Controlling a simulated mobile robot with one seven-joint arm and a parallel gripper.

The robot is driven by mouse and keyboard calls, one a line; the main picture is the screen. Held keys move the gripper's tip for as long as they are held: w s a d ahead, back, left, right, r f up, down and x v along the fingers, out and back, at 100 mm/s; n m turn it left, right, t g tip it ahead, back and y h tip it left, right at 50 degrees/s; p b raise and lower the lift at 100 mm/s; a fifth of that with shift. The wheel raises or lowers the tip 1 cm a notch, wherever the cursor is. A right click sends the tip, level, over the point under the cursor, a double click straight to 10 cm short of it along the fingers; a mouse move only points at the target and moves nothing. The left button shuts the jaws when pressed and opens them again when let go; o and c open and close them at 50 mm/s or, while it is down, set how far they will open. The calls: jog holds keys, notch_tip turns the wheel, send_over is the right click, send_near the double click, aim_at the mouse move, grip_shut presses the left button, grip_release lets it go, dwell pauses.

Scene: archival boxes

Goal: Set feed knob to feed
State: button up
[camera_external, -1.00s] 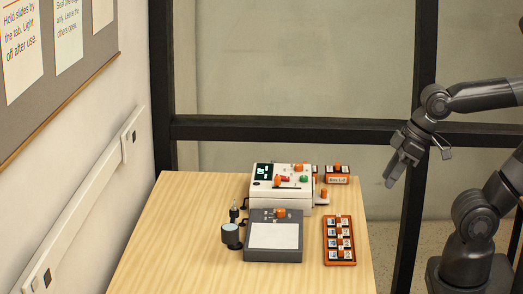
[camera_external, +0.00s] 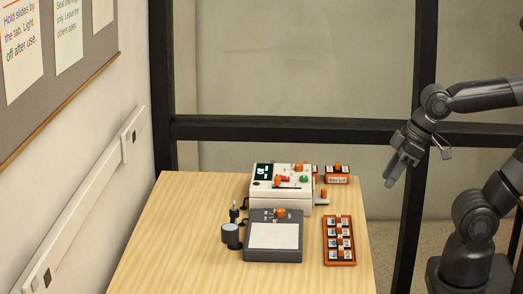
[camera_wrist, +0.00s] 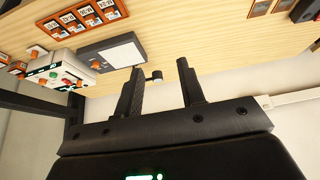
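A white machine (camera_external: 281,190) with a dark green display, orange knobs, a red part and a green button stands on the wooden table in the external view. It also shows in the wrist view (camera_wrist: 62,76), upside down at the left. I cannot tell which of its orange knobs (camera_external: 278,181) is the feed knob, and its labels are too small to read. My gripper (camera_external: 391,184) hangs in the air to the right of the table, away from the machine. In the wrist view my gripper (camera_wrist: 158,78) has its two fingers apart with nothing held between them.
A grey panel (camera_external: 273,255) with a white surface and an orange knob stands in front of the machine. An orange slide tray (camera_external: 340,262) lies at its right. A dark cylinder (camera_external: 231,240) stands left. The table's left side (camera_external: 170,240) is clear. A black frame post (camera_external: 412,220) stands near my arm.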

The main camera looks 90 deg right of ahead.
jog(key=shift+w+d+r, duration=0.1)
jog(key=shift+w, duration=0.15)
jog(key=shift+c, duration=1.4)
jog(key=w+d, duration=0.1)
jog(key=w, duration=0.1)
jog(key=w+d+r+m, duration=0.1)
jog(key=w+d, duration=0.1)
jog(key=w, duration=0.1)
jog(key=w+d+m+g, duration=0.1)
jog(key=w, duration=0.1)
jog(key=shift+w+d+r+h, duration=0.15)
jog(key=shift+w+h, duration=0.05)
jog(key=shift+h, duration=0.2)
grip_shut()
jog(key=w+d+f+m+g+h, duration=0.2)
jog(key=w+d+f, duration=0.4)
jog(key=w+d, duration=0.5)
jog(key=w+d+f+m+g+h, duration=0.3)
jog(key=w+d+f+m, duration=0.3)
jog(key=w+d, duration=0.6)
jog(key=w+h, duration=0.1)
jog(key=w, duration=0.2)
jog(key=shift+d+h, duration=0.2)
jog(key=shift+h, duration=0.1)
